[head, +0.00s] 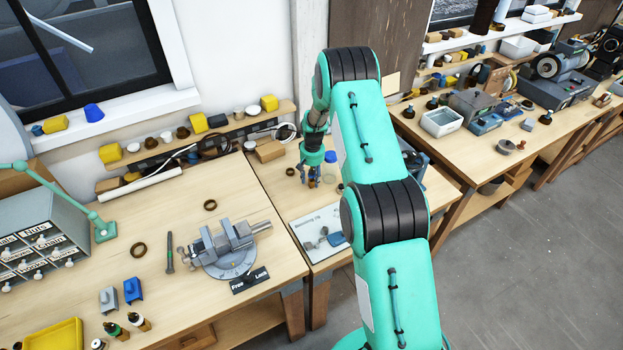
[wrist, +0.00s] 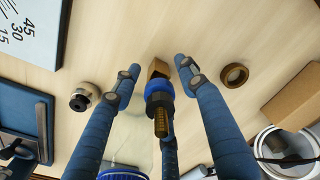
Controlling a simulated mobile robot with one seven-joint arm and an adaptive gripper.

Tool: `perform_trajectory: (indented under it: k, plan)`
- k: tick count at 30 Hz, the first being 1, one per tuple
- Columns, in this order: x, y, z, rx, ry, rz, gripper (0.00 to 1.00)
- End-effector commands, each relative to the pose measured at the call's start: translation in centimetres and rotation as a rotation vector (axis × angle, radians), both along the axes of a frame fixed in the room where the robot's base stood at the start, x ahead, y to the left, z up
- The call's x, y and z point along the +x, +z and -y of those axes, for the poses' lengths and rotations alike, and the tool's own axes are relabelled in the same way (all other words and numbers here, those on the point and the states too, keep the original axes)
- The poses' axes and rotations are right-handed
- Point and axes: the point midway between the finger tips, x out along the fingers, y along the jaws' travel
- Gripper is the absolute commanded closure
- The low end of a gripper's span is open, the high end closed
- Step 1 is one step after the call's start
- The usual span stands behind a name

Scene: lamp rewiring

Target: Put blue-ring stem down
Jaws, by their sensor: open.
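The blue-ring stem (wrist: 161,122) shows in the wrist view with a brass threaded shaft, a blue ring and a brass piece at its far end. It lies between the spread fingers of my gripper (wrist: 156,72), which is open. The lower finger passes close to the shaft; I cannot tell whether it touches. In the head view my gripper (head: 311,180) is low over the back of the middle bench. The stem is too small there to make out clearly, and whether it rests fully on the wood is not clear.
In the wrist view, a brass ring (wrist: 234,76) lies right of the stem and a silver-and-black cylinder (wrist: 84,97) left. In the head view, a vise (head: 229,245) stands on the left bench.

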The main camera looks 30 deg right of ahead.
Motion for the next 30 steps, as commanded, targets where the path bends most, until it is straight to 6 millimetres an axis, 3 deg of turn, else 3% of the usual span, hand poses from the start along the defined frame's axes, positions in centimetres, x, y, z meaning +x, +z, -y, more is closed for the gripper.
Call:
perform_trajectory:
  k: [11, 30]
  plan:
    - [0.0, 1.9, 0.0, -0.001, 0.000, 0.002, 0.57]
    - [-0.4, 10.7, 0.0, 0.000, 0.000, 0.001, 0.57]
